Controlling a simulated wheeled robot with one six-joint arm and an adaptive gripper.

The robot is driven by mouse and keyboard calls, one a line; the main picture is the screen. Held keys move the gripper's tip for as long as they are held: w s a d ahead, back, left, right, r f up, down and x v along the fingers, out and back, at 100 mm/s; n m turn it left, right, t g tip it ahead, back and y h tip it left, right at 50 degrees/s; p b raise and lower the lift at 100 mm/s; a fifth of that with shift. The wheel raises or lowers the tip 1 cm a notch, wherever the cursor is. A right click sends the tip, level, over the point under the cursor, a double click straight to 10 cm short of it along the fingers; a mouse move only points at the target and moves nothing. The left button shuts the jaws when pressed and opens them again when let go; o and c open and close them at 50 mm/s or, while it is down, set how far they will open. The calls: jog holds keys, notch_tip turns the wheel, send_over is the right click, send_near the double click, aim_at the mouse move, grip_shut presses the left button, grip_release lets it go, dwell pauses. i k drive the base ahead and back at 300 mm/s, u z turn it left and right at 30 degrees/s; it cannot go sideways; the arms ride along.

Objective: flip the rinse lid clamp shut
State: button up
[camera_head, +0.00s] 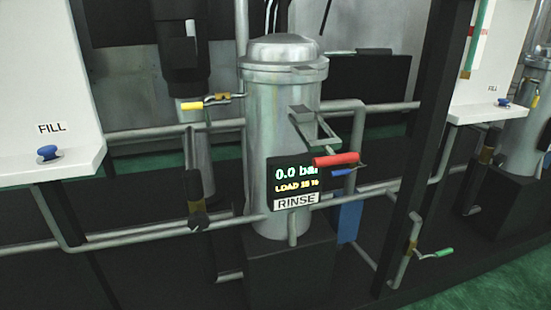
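The rinse vessel (262,125) is an upright silver cylinder in the middle of the camera_head view, with a RINSE label (296,201) low on its front. Its domed lid (285,48) sits on top and looks seated. A small catch (306,71) juts from the lid rim. The clamp has a grey bracket (301,112) on the vessel's front right, a greenish metal loop (326,135) and a red handle (336,159). The handle sticks out roughly level to the right, and the loop hangs below the lid catch, apart from it. My gripper is not in view.
A yellow-handled valve (193,106) is left of the vessel and a blue handle (342,172) lies just under the red one. Pipes (375,108) run behind. A dark post (425,130) stands to the right. White FILL panels (52,100) flank both sides.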

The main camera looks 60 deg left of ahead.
aim_at(334, 142)
jog(key=u, duration=1.1)
jog(key=k, duration=0.4)
jog(key=u, duration=0.8)
